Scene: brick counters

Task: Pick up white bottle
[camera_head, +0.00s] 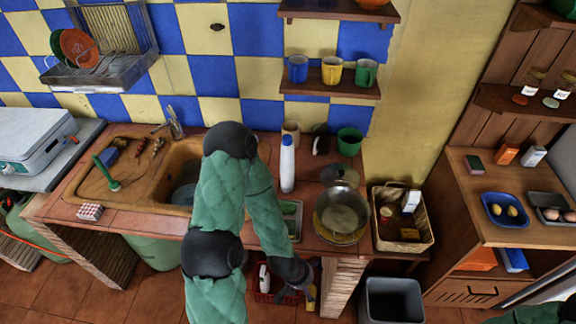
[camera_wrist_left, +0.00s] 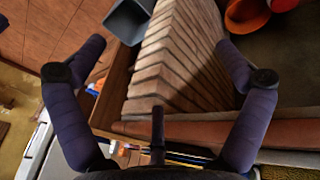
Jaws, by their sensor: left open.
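A tall white bottle (camera_head: 287,166) with a blue top stands upright on the tiled counter, right of the sink and beside my left arm. A smaller white bottle (camera_head: 263,279) stands in a red basket low under the counter. My left gripper (camera_head: 303,287) is below the counter's front edge, near the basket and a brick pillar, well below and apart from the tall bottle. In the left wrist view its two dark fingers (camera_wrist_left: 160,62) are spread, with nothing between them but the brick pillar beyond. My right gripper is not in view.
A wicker basket (camera_head: 402,234) is to the right. The brick pillar (camera_wrist_left: 180,62) is close ahead of my left gripper.

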